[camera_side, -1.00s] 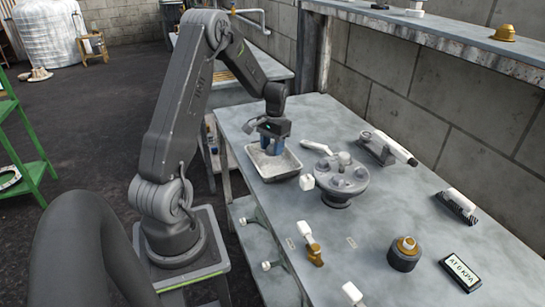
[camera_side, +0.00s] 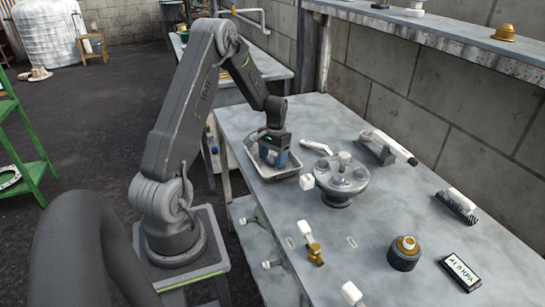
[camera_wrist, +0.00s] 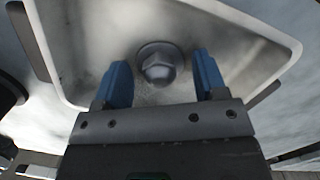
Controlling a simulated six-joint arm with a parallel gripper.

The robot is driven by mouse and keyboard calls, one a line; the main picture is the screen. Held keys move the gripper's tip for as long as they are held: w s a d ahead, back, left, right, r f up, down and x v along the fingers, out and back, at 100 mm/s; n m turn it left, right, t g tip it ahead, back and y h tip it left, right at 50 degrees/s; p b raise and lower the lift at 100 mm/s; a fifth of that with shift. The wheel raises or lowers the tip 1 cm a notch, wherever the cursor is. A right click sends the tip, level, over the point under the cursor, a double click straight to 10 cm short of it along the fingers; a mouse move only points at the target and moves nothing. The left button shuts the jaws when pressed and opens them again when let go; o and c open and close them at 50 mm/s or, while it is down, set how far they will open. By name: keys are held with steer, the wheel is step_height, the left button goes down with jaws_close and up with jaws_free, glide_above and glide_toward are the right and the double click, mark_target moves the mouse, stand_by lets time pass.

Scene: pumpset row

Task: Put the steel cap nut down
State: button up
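The steel cap nut (camera_wrist: 159,66) is a domed hex nut with a flange. In the wrist view it sits on the floor of the metal tray (camera_wrist: 80,50), between and just beyond my two blue fingertips. My gripper (camera_wrist: 160,78) is open, with a visible gap between each finger and the nut. In the side view my gripper (camera_side: 272,158) reaches down into the shallow tray (camera_side: 286,172) near the bench's left edge. The nut is hidden there by the gripper and tray.
A round grey pump (camera_side: 342,180) with a white-tipped lever stands right of the tray. A brass-topped dark cylinder (camera_side: 404,254), a brush (camera_side: 457,204) and a gauge display (camera_side: 461,270) lie farther right.

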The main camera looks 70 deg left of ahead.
steer(key=shift+o, duration=0.3)
step_height(320, 180, up, 12)
steer(key=w, duration=0.1)
steer(key=d+r+m+t+y, duration=0.1)
steer(key=d+r+m+t, duration=0.1)
steer(key=d+r, duration=0.7)
steer(key=s+d+r+m+t, duration=0.2)
steer(key=s+d, duration=0.4)
steer(key=d, duration=0.5)
steer(key=s+d+r+m+t, duration=0.1)
steer(key=s+d+r+t, duration=0.1)
steer(key=s+d, duration=0.5)
steer(key=d, duration=0.4)
steer(key=shift+s+d+m+t, duration=0.3)
steer(key=shift+m+t, duration=0.1)
